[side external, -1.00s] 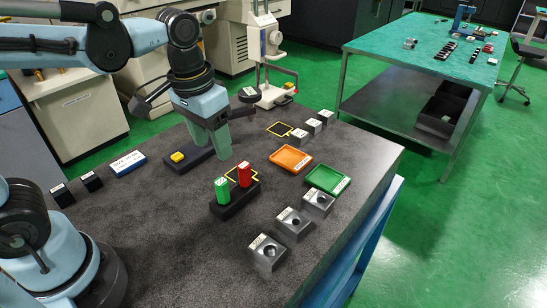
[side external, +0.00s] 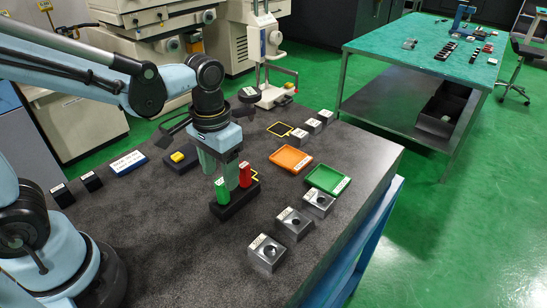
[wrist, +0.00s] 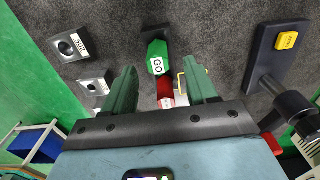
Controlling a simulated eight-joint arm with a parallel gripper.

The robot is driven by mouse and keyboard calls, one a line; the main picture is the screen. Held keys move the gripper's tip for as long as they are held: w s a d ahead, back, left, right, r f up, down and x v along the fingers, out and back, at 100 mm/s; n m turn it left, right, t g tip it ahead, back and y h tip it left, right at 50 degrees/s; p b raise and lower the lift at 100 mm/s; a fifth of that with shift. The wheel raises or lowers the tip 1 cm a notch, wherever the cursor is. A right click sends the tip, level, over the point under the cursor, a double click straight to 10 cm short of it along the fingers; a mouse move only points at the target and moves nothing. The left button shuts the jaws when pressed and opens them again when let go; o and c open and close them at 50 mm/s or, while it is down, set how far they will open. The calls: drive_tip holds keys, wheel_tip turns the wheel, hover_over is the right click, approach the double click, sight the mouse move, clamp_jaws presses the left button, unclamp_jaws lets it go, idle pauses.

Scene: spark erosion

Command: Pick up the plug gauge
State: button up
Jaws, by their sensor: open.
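In the wrist view the green end (wrist: 157,56) lies between and beyond the fingertips, with the red end (wrist: 166,92) nearer my gripper. My gripper (side external: 223,172) is open, its two green fingers pointing down just behind the green and red ends. In the wrist view my gripper (wrist: 162,85) shows nothing clamped between its fingers. Whether a finger touches the red end cannot be told.
Several grey blocks with holes (side external: 293,223) stand at the right front. An orange tray (side external: 291,159) and a green tray (side external: 327,179) lie to the right. A black base with a yellow button (side external: 178,157) is left of my gripper.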

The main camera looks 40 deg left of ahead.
sight(221, 181)
drive_tip(key=shift+s+d+f, duration=0.1)
drive_tip(key=shift+s+f, duration=0.05)
drive_tip(key=shift+f, duration=2.35)
clamp_jaws()
drive_tip(key=shift+r, duration=0.1)
